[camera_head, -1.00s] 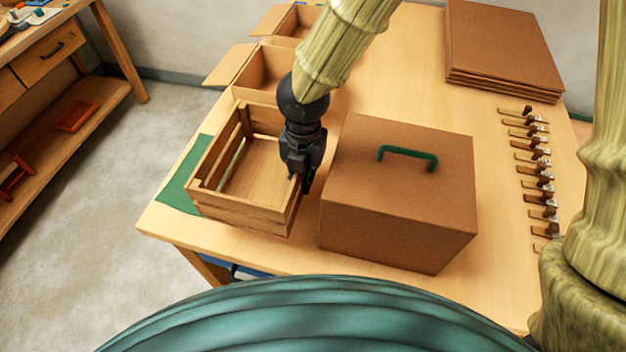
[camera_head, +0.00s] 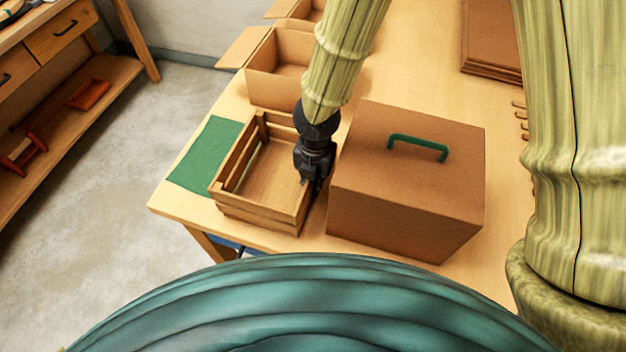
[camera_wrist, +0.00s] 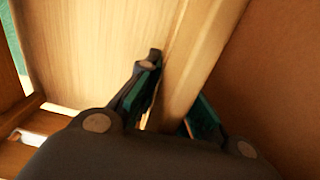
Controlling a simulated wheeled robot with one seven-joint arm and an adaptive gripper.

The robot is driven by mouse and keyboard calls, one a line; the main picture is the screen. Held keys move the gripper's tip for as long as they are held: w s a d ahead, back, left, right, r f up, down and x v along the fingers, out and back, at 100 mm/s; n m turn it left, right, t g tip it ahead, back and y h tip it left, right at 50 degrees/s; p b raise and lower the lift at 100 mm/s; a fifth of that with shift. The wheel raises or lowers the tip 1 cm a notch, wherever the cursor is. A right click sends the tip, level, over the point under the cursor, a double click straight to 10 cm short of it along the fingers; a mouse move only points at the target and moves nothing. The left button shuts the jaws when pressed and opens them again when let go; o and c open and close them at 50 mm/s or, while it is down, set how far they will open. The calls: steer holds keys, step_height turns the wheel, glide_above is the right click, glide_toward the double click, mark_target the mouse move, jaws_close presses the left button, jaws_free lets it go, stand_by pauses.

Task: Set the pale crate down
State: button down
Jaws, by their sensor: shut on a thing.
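The pale crate (camera_head: 262,214) is an empty slatted wooden box at the left front of the table. My gripper (camera_head: 308,184) is shut on the crate's right wall. In the wrist view my gripper (camera_wrist: 172,112) has one finger inside the crate and one outside, with the crate's wall (camera_wrist: 195,65) between them. The green mat (camera_head: 206,152) lies flat to the left of the crate, mostly bare. Whether the crate's underside touches the table or hangs just above it cannot be told.
A large brown box with a green handle (camera_head: 405,190) stands close to the right of the crate and my gripper. Open cardboard boxes (camera_head: 275,75) stand behind the crate. Flat brown sheets (camera_head: 490,50) lie at the back right. The table's left edge is near the mat.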

steer(key=shift+f, duration=0.15)
steer(key=c, duration=1.6)
jaws_free()
steer(key=shift+o, duration=0.2)
steer(key=shift+d+r+b, duration=0.15)
steer(key=shift+r+b, duration=0.2)
steer(key=shift+r, duration=5.8)
